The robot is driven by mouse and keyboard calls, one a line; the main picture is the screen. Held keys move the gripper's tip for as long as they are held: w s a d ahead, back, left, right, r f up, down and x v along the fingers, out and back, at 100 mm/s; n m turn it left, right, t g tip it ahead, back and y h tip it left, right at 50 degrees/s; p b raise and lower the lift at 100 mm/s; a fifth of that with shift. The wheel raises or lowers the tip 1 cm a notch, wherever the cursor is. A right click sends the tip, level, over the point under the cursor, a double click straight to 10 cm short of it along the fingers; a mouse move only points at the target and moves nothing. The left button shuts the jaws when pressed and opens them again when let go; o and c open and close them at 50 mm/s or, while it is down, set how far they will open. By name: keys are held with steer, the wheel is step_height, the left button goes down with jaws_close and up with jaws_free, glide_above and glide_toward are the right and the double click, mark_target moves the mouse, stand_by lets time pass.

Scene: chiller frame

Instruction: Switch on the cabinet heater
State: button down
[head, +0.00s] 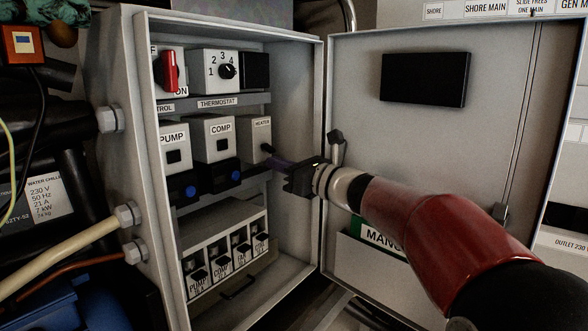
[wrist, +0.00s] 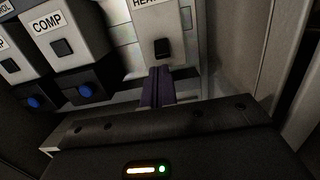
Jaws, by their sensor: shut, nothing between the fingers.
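The heater switch box (head: 259,131), labelled HEATER, is at the right end of the middle row inside the open cabinet. Its small black switch (head: 267,148) is on the front face and also shows in the wrist view (wrist: 162,47). My gripper (head: 271,160) is shut and empty, with dark purple fingers pointing at the box. In the wrist view the fingertips (wrist: 159,71) sit just below the switch, very close to it. I cannot tell whether they touch it, or which position the switch is in.
The COMP box (head: 219,135) and PUMP box (head: 173,148) stand to the left, with blue buttons below. A red rotary switch (head: 169,71) and a thermostat knob (head: 227,72) are above. Labelled breakers (head: 225,260) are below. The cabinet door (head: 420,140) stands open at right.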

steer(key=shift+w+a, duration=0.2)
steer(key=shift+a, duration=0.1)
steer(key=shift+r, duration=0.2)
steer(key=shift+d+r+p, duration=0.1)
steer(key=shift+p, duration=0.45)
steer(key=shift+h, duration=0.4)
steer(key=shift+s+d+r+g+h+p, duration=0.15)
steer(key=shift+g+p, duration=0.1)
steer(key=shift+p, duration=0.35)
steer(key=shift+a+r+g+h+p, duration=0.15)
steer(key=shift+g+p, duration=0.1)
steer(key=shift+p, duration=0.35)
